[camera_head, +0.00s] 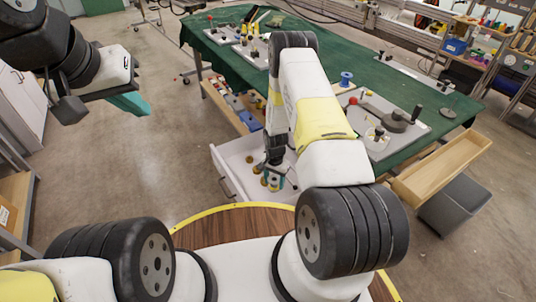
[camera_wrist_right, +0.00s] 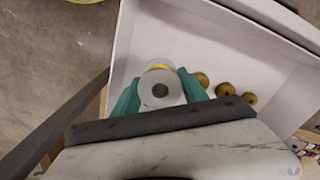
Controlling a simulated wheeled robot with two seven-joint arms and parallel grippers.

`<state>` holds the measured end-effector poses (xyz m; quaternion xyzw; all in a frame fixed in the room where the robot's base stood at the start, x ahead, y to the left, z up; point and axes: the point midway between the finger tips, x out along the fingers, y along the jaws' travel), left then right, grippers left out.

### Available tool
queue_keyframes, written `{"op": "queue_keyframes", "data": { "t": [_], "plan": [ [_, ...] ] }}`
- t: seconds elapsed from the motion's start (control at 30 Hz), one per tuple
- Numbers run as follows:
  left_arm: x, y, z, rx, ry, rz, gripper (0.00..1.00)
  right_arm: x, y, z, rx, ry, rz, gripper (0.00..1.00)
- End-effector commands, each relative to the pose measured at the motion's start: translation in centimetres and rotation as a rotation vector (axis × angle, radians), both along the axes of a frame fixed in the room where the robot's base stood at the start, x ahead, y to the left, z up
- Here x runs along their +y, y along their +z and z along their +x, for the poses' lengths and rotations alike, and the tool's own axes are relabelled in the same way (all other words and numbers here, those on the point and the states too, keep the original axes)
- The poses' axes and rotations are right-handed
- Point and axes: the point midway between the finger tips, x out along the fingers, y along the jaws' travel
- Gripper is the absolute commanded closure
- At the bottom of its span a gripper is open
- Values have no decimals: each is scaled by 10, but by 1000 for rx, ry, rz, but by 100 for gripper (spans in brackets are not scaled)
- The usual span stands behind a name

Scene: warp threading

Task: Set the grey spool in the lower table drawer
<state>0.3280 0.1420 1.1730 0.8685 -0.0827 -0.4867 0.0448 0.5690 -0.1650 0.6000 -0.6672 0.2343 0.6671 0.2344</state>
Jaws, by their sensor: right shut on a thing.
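The grey spool (camera_wrist_right: 160,90) shows end-on in the right wrist view, between the two teal fingers of my right gripper (camera_wrist_right: 158,92), which is shut on it. The open white drawer (camera_head: 231,172) juts out below the green table in the head view, and its white wall also shows in the right wrist view (camera_wrist_right: 275,57). My right gripper (camera_head: 272,180) points down within the drawer's outline. I cannot tell whether the spool touches the drawer floor. My left gripper (camera_head: 128,103) hangs empty-looking at the upper left, away from the table; its opening is unclear.
A wooden tray-like drawer (camera_head: 440,168) sticks out at the table's right, above a grey bin (camera_head: 455,207). A blue spool (camera_head: 346,79) stands on the green table (camera_head: 462,105).

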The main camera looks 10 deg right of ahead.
Motion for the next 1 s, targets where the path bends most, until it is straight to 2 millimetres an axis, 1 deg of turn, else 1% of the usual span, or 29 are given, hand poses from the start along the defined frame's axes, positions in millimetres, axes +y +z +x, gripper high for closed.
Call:
{"op": "queue_keyframes", "data": {
  "t": [0.03, 0.2, 0.3, 0.47, 0.63, 0.73, 1.0],
  "plan": [
    [0, 0, 0, 0, 0, 0, 100, 0, -9, -1, 1, -6, 0, 78],
    [0, 0, 0, 0, 0, 0, 100, 0, -42, -2, 3, -9, 0, 78],
    [0, 0, 0, 0, 0, 0, 100, 0, -56, -2, 1, -8, 0, 78],
    [0, 0, 0, 0, 0, 0, 100, 0, -70, -2, 1, -8, 0, 78],
    [0, 0, 0, 0, 0, 0, 100, 0, -96, -2, 1, -8, 0, 78],
    [0, 0, 0, 0, 0, 0, 100, 0, -103, -2, 1, -7, 0, 78],
    [0, 0, 0, 0, 0, 0, 100, 0, -103, -1, 1, -7, -1, 78]
  ]
}}
